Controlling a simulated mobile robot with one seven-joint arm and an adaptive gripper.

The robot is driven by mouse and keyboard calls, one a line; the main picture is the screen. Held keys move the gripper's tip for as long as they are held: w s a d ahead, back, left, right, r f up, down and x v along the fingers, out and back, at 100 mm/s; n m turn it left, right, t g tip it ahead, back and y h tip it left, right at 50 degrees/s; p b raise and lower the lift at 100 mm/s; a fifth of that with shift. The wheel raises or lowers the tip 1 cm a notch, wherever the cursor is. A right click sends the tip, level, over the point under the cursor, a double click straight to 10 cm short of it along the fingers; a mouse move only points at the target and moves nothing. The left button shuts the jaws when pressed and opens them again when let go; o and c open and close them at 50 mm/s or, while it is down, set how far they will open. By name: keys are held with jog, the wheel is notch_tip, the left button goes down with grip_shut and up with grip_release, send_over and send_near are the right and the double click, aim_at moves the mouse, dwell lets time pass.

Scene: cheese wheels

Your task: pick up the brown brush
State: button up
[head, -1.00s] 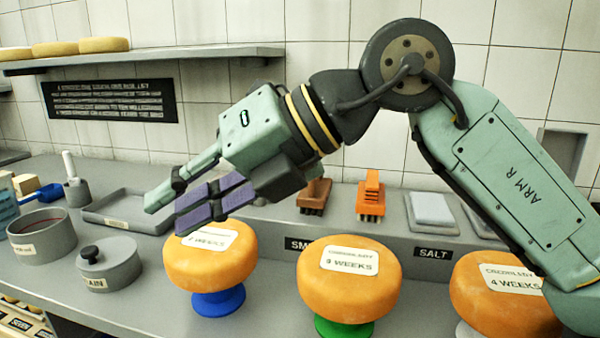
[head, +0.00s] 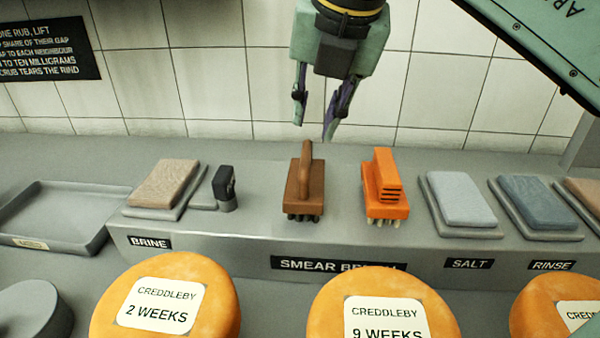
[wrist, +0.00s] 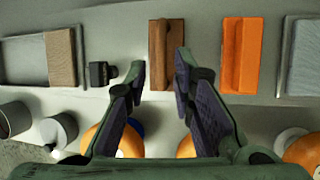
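The brown brush (head: 304,190) stands upright, handle up and bristles down, on the raised grey ledge above the SMEAR BRUSH label. It also shows in the wrist view (wrist: 166,54), beyond and between my fingertips. My gripper (head: 315,130) is open and empty, pointing down above the brush and apart from it. In the wrist view my gripper (wrist: 159,75) has its two purple-padded fingers spread. An orange brush (head: 385,188) stands just right of the brown one, with a small gap between them.
A black-topped small item (head: 224,186) and a tan pad (head: 164,182) are to the left. Pale (head: 460,200) and blue-grey (head: 538,202) pads lie to the right. Orange cheese wheels (head: 165,272) stand in front. The tiled wall (head: 190,60) rises behind.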

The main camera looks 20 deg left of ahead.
aim_at(307, 150)
jog(key=p+x, duration=0.2)
jog(key=x, duration=0.7)
jog(key=shift+d+f, duration=0.1)
jog(key=shift+f, duration=0.1)
jog(key=shift+c, duration=0.2)
grip_shut()
dwell(0.3)
